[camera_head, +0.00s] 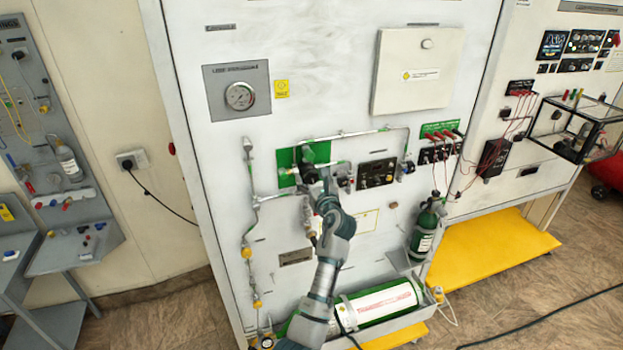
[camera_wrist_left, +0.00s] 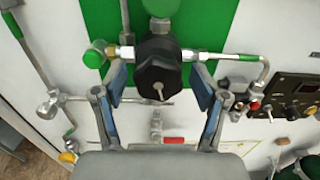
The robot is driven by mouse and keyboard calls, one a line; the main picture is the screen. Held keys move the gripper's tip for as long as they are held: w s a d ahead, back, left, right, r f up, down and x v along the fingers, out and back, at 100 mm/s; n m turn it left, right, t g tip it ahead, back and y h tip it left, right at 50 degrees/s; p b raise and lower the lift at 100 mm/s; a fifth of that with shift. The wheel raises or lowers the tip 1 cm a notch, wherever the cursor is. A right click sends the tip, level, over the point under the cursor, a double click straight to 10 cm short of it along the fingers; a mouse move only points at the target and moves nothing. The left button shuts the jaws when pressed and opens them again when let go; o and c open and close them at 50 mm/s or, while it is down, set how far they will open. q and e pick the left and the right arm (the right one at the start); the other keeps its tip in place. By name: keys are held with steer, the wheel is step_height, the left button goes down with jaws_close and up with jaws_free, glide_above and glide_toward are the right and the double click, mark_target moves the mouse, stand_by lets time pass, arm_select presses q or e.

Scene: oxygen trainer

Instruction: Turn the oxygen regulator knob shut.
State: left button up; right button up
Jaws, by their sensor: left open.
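The regulator knob is a black, lobed knob (camera_wrist_left: 160,62) in front of a green panel (camera_wrist_left: 97,20) in the left wrist view. A thin pin sticks out of its centre. In the head view the knob (camera_head: 309,172) is small and partly hidden by my gripper. My left gripper (camera_wrist_left: 158,78) is open, with one finger on each side of the knob. A gap shows between the fingers and the knob, so I see no grip on it. The same gripper shows in the head view (camera_head: 325,187). My right gripper is not in view.
Metal pipes with a green-capped fitting (camera_wrist_left: 94,57) run beside the knob. A black control panel (camera_head: 376,173) is to the right. A green bottle (camera_head: 425,228) and a lying cylinder (camera_head: 385,302) are lower down.

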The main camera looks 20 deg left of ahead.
arm_select(q)
steer(key=shift+c, duration=1.1)
steer(key=shift+a, duration=0.15)
steer(key=c, duration=0.8)
steer(key=shift+c, duration=0.6)
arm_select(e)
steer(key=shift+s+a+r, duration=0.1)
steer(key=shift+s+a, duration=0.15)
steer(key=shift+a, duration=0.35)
